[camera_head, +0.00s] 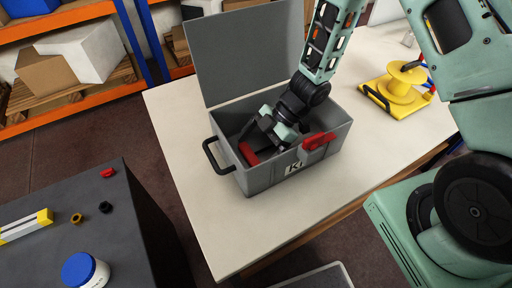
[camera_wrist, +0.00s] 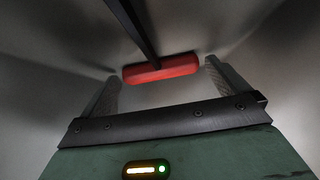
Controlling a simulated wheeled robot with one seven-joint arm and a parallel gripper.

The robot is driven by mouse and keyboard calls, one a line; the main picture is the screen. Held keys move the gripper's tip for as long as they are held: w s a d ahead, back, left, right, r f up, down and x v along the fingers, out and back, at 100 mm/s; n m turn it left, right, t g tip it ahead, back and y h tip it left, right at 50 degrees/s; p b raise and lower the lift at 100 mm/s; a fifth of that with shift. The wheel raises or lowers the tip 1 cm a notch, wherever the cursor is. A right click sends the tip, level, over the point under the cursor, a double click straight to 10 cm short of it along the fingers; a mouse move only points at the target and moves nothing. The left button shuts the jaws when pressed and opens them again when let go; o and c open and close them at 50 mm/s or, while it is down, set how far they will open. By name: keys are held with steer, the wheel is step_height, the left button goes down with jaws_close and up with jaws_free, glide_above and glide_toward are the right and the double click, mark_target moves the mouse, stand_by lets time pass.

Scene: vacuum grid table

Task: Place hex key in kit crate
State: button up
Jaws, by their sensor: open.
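The hex key has a red bar handle (camera_wrist: 160,69) and a dark shaft (camera_wrist: 133,27). It is inside the grey kit crate (camera_head: 262,182), and its red handle shows there in the head view (camera_head: 248,154). My gripper (camera_head: 265,140) reaches down into the open crate. In the wrist view its two fingers (camera_wrist: 162,74) are apart, one near each end of the red handle. The handle lies at the fingertips, and neither finger clearly grips it. The far end of the shaft runs out of the wrist view.
The crate's lid (camera_head: 243,50) stands open at the back. The crate stands on a pale table (camera_head: 205,220). A yellow spool stand (camera_head: 398,88) is at the right.

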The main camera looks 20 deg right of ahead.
mark_target(273, 145)
steer(key=v, duration=0.7)
steer(key=shift+d+r, duration=0.2)
